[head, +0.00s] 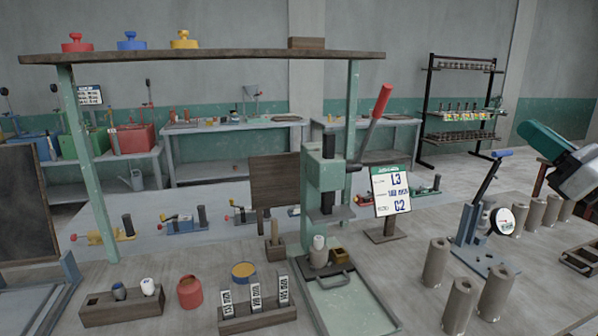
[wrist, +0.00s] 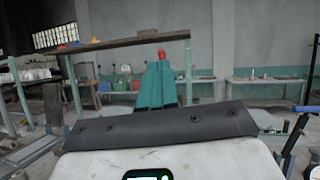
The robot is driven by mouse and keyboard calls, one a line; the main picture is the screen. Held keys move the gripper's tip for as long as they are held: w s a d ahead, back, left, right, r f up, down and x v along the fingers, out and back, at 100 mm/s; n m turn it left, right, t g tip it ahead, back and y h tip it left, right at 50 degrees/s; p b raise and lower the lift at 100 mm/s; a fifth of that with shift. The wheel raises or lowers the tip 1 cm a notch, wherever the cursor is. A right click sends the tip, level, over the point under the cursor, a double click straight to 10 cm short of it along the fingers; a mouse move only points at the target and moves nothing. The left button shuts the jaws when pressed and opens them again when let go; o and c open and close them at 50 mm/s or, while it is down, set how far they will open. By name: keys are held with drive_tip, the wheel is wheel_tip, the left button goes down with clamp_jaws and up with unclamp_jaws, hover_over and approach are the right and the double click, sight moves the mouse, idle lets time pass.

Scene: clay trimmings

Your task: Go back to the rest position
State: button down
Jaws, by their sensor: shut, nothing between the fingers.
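My gripper (head: 532,132) is raised at the right edge in the head view, with teal fingers and a pale body. It is above the bench, apart from everything on it. In the wrist view my gripper (wrist: 160,66) shows its teal fingers together, with nothing between them. Most of my arm is outside the head view.
A green press (head: 325,180) with a red lever stands mid-bench beside a sign (head: 391,190). A blue-handled lever tool (head: 478,215) and several grey-brown cylinders (head: 436,262) stand below my gripper. A shelf (head: 200,56) spans the left side. A dark rack (head: 465,105) stands behind.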

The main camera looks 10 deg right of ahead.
drive_tip(key=s+a+f+n+g+h, duration=0.15)
drive_tip(key=f+n+g+h, duration=0.3)
drive_tip(key=f+n, duration=0.7)
drive_tip(key=s+a+f+n+g+h, duration=0.1)
drive_tip(key=s+f+n+g+h, duration=0.3)
drive_tip(key=f+n, duration=0.8)
drive_tip(key=s+a+f+n+g+h, duration=0.1)
drive_tip(key=f+n+g+h, duration=0.35)
drive_tip(key=f+n, duration=0.75)
drive_tip(key=s+a+f+m+g+y, duration=0.2)
drive_tip(key=s+a+f, duration=0.3)
drive_tip(key=f, duration=0.3)
drive_tip(key=s+a+f+m+g+y, duration=0.2)
drive_tip(key=s+a+f, duration=0.35)
drive_tip(key=f, duration=0.25)
drive_tip(key=s+a+f+g+y, duration=0.2)
drive_tip(key=s+a+f+g, duration=0.2)
drive_tip(key=s, duration=0.7)
drive_tip(key=a+f, duration=0.1)
drive_tip(key=a, duration=0.1)
drive_tip(key=shift+s+a+y, duration=0.35)
drive_tip(key=shift+y, duration=0.05)
